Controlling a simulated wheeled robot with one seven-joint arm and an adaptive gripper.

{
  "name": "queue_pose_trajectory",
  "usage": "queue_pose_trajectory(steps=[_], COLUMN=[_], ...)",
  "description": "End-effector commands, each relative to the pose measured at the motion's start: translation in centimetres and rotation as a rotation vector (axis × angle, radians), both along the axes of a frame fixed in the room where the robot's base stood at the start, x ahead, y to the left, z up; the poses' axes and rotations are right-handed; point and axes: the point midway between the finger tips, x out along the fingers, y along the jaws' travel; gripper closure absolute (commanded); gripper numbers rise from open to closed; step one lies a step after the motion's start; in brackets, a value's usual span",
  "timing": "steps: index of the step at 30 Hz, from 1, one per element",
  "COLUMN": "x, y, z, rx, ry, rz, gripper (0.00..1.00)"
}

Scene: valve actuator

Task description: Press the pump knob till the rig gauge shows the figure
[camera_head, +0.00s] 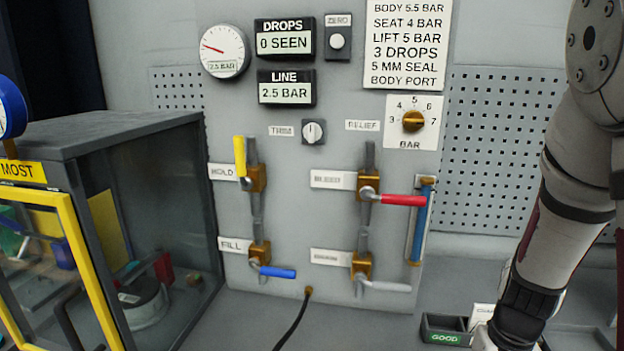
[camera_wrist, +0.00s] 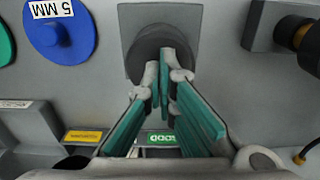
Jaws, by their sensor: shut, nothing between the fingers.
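The rig gauge (camera_head: 223,50) is a round white dial with a red needle and a "2.5 BAR" label. The line display (camera_head: 286,89) reads 2.5 BAR. In the wrist view a dark round knob (camera_wrist: 142,50), seemingly the pump knob, stands on a grey block. My gripper (camera_wrist: 163,65) has green-padded fingers; it is shut and empty, with its tips in front of the knob. The fingers cover part of the knob, and I cannot tell whether they touch it. In the head view my fingertips are not visible.
A spec card (camera_head: 405,44) lists "BODY 5.5 BAR", "SEAT 4 BAR" and "LIFT 5 BAR". The relief dial (camera_head: 413,121) and several valve levers are on the panel. A glazed cabinet (camera_head: 140,135) fills the left. A blue 5 MM disc (camera_wrist: 62,32) is left of the knob.

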Motion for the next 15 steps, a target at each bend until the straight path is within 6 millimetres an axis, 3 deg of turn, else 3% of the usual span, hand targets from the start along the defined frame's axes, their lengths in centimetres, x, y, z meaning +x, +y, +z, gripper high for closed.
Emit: queue_pose_trajectory(steps=[7,15], x=[0.0,-0.1], y=[0.0,0.0], z=[-0.8,0.3], rx=[0.002,0.000], ry=[0.003,0.000], rz=[0.000,0.000], gripper=[1.00,1.00])
